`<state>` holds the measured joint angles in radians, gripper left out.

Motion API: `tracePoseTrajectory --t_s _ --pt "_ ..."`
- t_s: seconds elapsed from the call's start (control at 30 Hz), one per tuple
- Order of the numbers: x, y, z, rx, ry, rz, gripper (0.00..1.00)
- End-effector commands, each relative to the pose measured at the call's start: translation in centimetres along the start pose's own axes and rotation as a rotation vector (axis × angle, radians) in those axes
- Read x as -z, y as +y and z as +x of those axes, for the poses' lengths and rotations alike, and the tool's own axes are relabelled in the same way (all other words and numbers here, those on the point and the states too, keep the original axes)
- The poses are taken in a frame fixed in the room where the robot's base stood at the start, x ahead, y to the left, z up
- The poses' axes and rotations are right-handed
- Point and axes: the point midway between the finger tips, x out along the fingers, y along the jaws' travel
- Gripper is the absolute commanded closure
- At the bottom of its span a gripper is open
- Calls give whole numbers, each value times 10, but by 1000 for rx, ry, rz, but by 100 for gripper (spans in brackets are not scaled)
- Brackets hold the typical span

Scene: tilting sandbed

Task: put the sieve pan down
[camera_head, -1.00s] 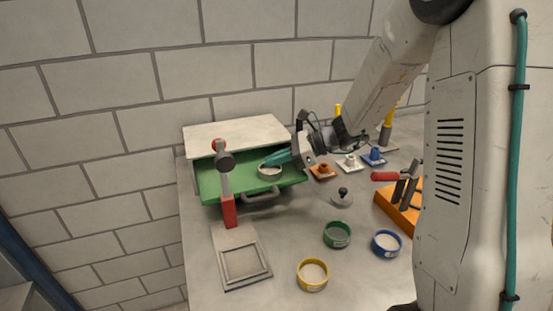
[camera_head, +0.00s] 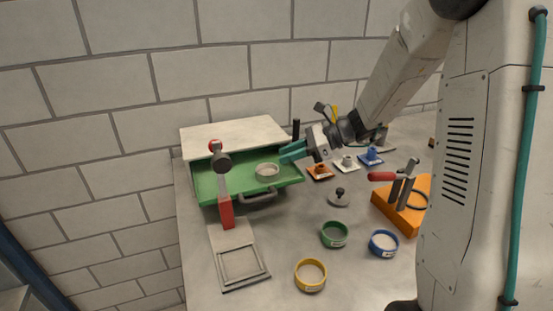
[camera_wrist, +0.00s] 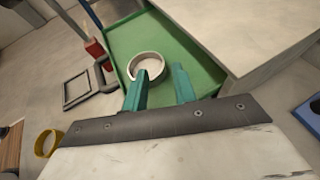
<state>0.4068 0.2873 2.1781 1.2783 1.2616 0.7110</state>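The sieve pan (camera_head: 266,173), a small round pale-rimmed pan, sits in the green tray (camera_head: 212,187), right of its middle. In the wrist view the pan (camera_wrist: 136,77) lies flat on the green floor, just beyond my fingertips. My gripper (camera_head: 287,153) is above the tray's right side, up and to the right of the pan. In the wrist view my gripper (camera_wrist: 161,72) has its two teal fingers apart with nothing held between them. The left fingertip overlaps the pan's lower edge in that view; I cannot tell whether they touch.
A red-handled upright tool (camera_head: 226,205) stands at the tray's front left, above a square grey frame (camera_head: 227,279). A yellow ring dish (camera_head: 310,275), a green one (camera_head: 333,235) and a blue one (camera_head: 384,244) stand on the table. An orange tool block (camera_head: 391,212) is at right.

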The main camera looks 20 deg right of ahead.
Motion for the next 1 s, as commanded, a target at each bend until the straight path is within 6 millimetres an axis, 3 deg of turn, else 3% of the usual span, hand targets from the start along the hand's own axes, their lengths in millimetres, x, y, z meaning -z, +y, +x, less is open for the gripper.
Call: tracePoseTrajectory --t_s 0.1,0.3,0.43,0.53,0.67,0.8,1.0 --pt "0 -1 -28 5 -1 1 73" --pt "0 0 -59 3 0 1 73" --pt "-1 2 -68 -3 4 -7 73" --pt "-11 17 -66 -40 38 -71 73" --pt "-34 66 -55 -159 150 -288 73" --pt "-52 139 -52 -345 308 -624 73" --pt "-51 224 -70 -614 520 -1112 73"
